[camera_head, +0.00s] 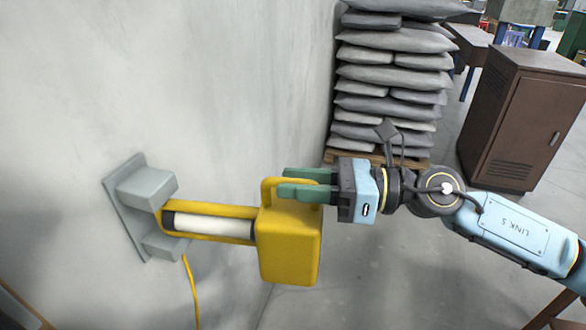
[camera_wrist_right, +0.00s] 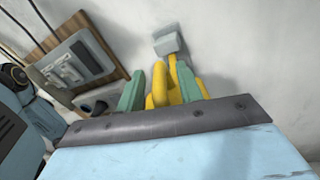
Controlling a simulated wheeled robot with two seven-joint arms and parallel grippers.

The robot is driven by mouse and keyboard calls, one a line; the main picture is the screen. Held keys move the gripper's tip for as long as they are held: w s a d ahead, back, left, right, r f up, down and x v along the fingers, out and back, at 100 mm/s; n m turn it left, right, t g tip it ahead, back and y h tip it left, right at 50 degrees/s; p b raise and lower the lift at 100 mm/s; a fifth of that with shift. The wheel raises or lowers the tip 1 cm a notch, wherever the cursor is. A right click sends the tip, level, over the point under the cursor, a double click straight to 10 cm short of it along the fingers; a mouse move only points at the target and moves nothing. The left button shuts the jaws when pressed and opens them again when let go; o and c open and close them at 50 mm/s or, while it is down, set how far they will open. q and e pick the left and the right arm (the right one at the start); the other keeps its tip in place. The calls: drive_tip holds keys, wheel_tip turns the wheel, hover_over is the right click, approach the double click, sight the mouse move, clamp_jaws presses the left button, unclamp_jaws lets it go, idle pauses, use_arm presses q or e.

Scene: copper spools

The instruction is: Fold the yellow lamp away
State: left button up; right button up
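The yellow lamp (camera_head: 291,247) stands out from the wall on a grey bracket (camera_head: 146,190). Its arm with a white tube (camera_head: 210,225) reaches right to a yellow box-like body with a loop handle (camera_head: 268,190) on top. My right gripper (camera_head: 284,182) is at this handle, its green fingers apart, one on the near side and one on the far side. In the right wrist view the yellow handle (camera_wrist_right: 158,92) shows between the fingertips (camera_wrist_right: 160,82). Whether they touch it is not clear. My left gripper is not in view.
A yellow cable (camera_head: 190,285) hangs below the bracket. Stacked grey sacks (camera_head: 395,75) stand on a pallet behind, with a brown cabinet (camera_head: 525,115) at the right. The right wrist view shows a wooden wall panel (camera_wrist_right: 85,55) with a grey fitting. Floor below the lamp is clear.

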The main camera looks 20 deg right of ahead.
drive_tip(key=shift+w+a, duration=0.2)
drive_tip(key=shift+a, duration=0.25)
clamp_jaws()
